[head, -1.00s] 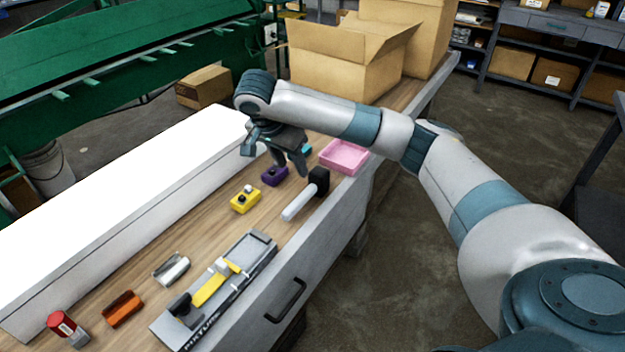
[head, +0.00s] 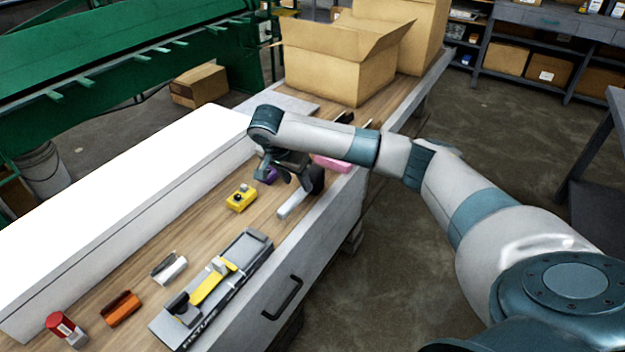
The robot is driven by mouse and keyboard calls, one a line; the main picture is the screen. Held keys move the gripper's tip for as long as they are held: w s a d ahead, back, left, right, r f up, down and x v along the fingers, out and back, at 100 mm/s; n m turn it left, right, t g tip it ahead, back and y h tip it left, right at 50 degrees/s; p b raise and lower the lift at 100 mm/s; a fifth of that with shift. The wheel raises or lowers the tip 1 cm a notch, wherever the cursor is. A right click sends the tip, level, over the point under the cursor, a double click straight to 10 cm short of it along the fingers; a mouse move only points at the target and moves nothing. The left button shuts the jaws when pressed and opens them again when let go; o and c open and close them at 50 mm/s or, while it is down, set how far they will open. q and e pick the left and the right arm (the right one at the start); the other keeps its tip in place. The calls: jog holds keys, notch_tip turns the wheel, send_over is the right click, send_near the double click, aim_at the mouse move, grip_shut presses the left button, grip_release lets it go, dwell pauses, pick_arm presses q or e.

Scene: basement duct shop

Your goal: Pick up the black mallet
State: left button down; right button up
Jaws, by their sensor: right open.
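The black mallet lies on the wooden bench near its front edge. Its black head (head: 318,180) shows just right of my right gripper, and its pale handle (head: 291,205) points down and left. My right gripper (head: 282,184) is open and hangs over the mallet, with one finger close to the head. The gripper partly hides the mallet, and I cannot tell whether they touch. My left gripper is out of view.
A pink tray (head: 333,163) is partly hidden behind the arm. A fixture (head: 232,277) lies nearer, and a long white box (head: 120,205) lines the bench's back. Cardboard boxes (head: 340,70) stand at the far end.

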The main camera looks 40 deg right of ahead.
aim_at(300, 192)
jog(key=x, duration=0.2)
jog(key=shift+d+f, duration=0.15)
jog(key=shift+f, duration=0.25)
jog(key=shift+w+d+f+p, duration=0.3)
jog(key=shift+d+f+p, duration=0.15)
jog(key=shift+p, duration=0.25)
jog(key=p+x, duration=0.1)
jog(key=x, duration=0.2)
jog(key=shift+w+d+r, duration=0.1)
jog(key=shift+w+d, duration=0.05)
jog(key=shift+d+f, duration=0.1)
jog(key=shift+f, duration=0.35)
